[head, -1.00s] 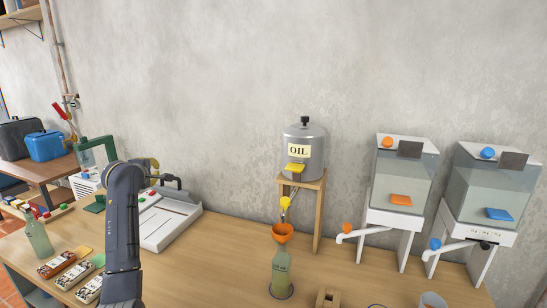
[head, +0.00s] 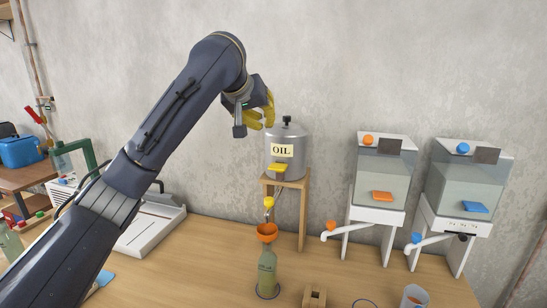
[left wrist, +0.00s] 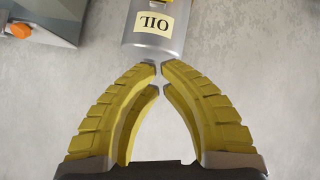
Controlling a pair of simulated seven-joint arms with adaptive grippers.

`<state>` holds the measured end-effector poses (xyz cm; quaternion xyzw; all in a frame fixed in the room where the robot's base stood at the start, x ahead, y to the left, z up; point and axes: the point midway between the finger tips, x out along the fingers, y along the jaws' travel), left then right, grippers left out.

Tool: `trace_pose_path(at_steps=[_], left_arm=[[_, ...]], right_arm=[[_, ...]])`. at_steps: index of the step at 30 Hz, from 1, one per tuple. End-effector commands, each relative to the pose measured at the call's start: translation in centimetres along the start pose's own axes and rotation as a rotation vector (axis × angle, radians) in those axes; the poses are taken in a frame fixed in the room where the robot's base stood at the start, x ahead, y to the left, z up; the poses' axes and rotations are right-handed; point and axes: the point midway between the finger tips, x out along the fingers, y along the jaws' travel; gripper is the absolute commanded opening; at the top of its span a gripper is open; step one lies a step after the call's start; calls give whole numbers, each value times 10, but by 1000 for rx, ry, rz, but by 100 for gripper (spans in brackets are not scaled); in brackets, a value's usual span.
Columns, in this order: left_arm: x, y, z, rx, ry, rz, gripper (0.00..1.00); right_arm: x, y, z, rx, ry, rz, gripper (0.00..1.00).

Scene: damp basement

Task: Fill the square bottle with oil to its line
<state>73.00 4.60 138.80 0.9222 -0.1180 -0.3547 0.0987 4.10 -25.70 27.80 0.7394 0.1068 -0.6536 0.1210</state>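The grey metal oil tank (head: 292,158), labelled OIL, has a black knob on its lid and a yellow lever (head: 278,168). It stands on a wooden stand (head: 303,215). A yellow tap (head: 268,203) hangs just above an orange funnel (head: 267,231). The funnel sits in the neck of an upright greenish bottle (head: 267,268) in a ring mark; its oil level and line are too small to read. My left gripper (head: 271,112) is raised left of the tank's lid, empty, fingertips nearly touching. The tank also shows beyond the fingertips (left wrist: 158,63) in the left wrist view. My right gripper is out of sight.
Two clear tanks stand right, with an orange lever (head: 382,196) and a blue lever (head: 475,207), on white stands with spouts. A wooden block (head: 315,297) and a cup (head: 414,296) are at the front. Another bottle (head: 10,241) is at the left edge, partly behind my arm.

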Motion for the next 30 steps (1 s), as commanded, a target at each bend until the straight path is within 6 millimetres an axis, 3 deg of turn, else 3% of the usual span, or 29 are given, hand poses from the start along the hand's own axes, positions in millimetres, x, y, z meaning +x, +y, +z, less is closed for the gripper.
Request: trace_pose_path(at_steps=[3, 9, 25, 30], left_arm=[[-7, 16, 12, 123, -35, -43, 0], [-12, 26, 25, 241, -75, -90, 0], [-13, 29, 29, 273, -87, -102, 0], [-4, 28, 30, 272, -88, -101, 0]], right_arm=[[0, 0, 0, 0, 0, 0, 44], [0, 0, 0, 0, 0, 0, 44], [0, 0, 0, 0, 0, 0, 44], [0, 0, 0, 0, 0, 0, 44]])
